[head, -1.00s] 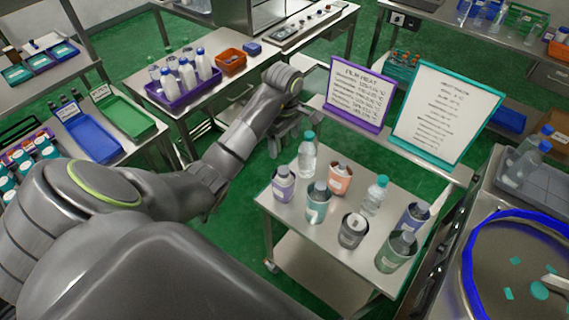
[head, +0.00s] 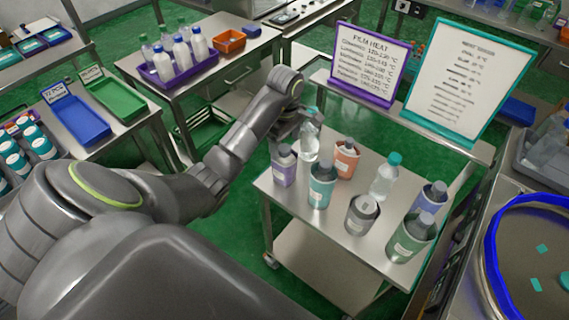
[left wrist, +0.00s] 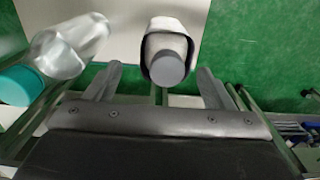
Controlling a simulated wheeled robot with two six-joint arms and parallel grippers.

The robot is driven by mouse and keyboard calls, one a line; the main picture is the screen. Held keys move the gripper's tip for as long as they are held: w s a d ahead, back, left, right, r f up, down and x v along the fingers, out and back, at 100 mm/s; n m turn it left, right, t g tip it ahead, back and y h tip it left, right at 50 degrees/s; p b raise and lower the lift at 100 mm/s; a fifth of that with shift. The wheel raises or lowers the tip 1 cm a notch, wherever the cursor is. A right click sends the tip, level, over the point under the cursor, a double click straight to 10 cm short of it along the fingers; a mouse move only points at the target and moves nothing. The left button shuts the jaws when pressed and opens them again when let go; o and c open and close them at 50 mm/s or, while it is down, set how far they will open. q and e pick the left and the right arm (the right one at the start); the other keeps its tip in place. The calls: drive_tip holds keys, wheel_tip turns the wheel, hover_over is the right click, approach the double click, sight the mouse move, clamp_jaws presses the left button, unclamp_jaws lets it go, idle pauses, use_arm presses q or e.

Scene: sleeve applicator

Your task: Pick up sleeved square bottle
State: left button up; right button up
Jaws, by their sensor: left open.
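Several sleeved bottles stand upright on a steel cart (head: 325,233). The nearest to my left gripper has a purple sleeve, a grey cap and a squarish body (head: 284,166). In the left wrist view, a grey-capped sleeved bottle (left wrist: 168,54), apparently this one, lies ahead between the open fingers, its sleeve washed pale. My left gripper (head: 292,138) is open and empty just behind it at the cart's far left corner; the fingers do not touch it. A clear teal-capped bottle (head: 309,146) stands close to the right; it also shows in the left wrist view (left wrist: 68,52).
Other sleeved bottles are teal (head: 321,190), orange (head: 346,160), grey (head: 361,214), purple (head: 429,200) and green (head: 409,238). Another clear bottle (head: 384,180) stands among them. Two signs, purple-framed (head: 368,62) and teal-framed (head: 466,82), stand behind the cart.

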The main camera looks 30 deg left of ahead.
sight(284, 158)
use_arm(q)
drive_tip(key=shift+s+f+b, duration=0.1)
drive_tip(key=shift+f+b, duration=0.4)
drive_tip(key=shift+f, duration=0.45)
drive_tip(key=shift+s+f+b, duration=0.1)
drive_tip(key=shift+f+b, duration=0.35)
drive_tip(key=shift+s+d+f+p, duration=0.15)
drive_tip(key=shift+s+f+p, duration=0.05)
drive_tip(key=shift+f+p, duration=0.8)
drive_tip(key=shift+f, duration=0.65)
use_arm(e)
drive_tip(key=shift+f, duration=0.3)
use_arm(q)
drive_tip(key=c, duration=1.1)
drive_tip(key=shift+w, duration=0.1)
drive_tip(key=shift+c, duration=0.9)
drive_tip(key=shift+r, duration=0.15)
